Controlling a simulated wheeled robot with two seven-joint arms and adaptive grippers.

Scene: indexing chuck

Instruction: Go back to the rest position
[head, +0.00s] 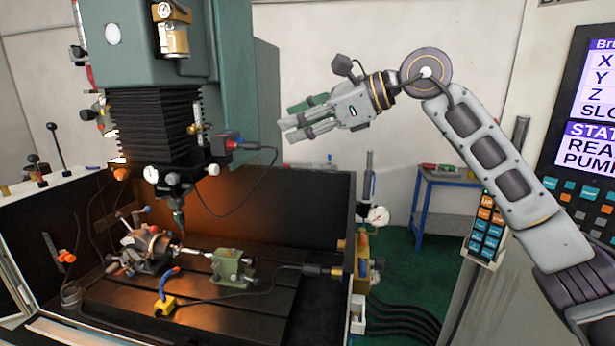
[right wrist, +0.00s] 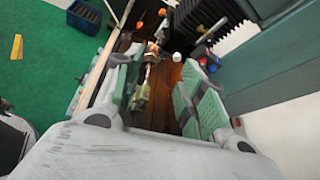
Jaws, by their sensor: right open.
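My right gripper (head: 300,118) is raised in the air in the head view, to the right of the machine head and above the tank's right wall. Its fingers point left and are apart, with nothing between them. In the right wrist view the open fingers (right wrist: 160,95) frame the machine bed below. The indexing chuck (head: 146,250) sits on the dark slotted bed, with a thin workpiece between it and the green tailstock (head: 232,267). The tailstock also shows in the right wrist view (right wrist: 142,95). My left gripper is not in view.
The machine head (head: 160,120) hangs over the chuck. A dark tank wall (head: 290,200) surrounds the bed. A control screen (head: 590,100) and a button pendant (head: 486,228) stand at the right. A blue table (head: 440,182) is behind. A blue crate (right wrist: 85,17) lies on the green floor.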

